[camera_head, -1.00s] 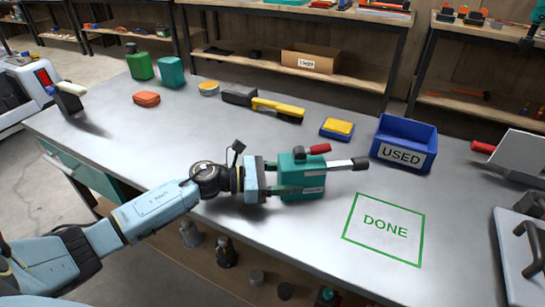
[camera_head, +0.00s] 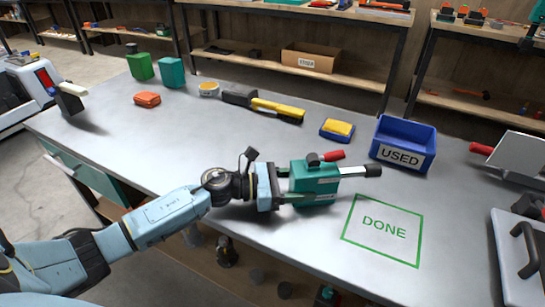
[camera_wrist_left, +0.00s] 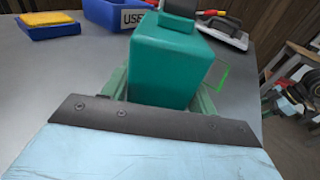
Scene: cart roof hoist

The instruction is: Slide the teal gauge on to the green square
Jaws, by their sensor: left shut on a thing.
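The teal gauge (camera_head: 315,184) stands on the grey bench, just left of the green square. It has a red-tipped lever on top and a black-tipped rod pointing right. My left gripper (camera_head: 296,187) is shut on the gauge from its left side. In the left wrist view the gauge (camera_wrist_left: 170,68) fills the middle, between the fingers. The green square outline (camera_head: 383,230) marked DONE lies flat and empty on the bench. Part of it shows behind the gauge in the left wrist view (camera_wrist_left: 222,76). My right gripper is not seen.
A blue USED bin (camera_head: 404,142) stands behind the square. A yellow and blue block (camera_head: 337,130) and a yellow-handled tool (camera_head: 277,108) lie farther back. A grey machine with a red handle (camera_head: 512,158) is at the right. Bench between gauge and square is clear.

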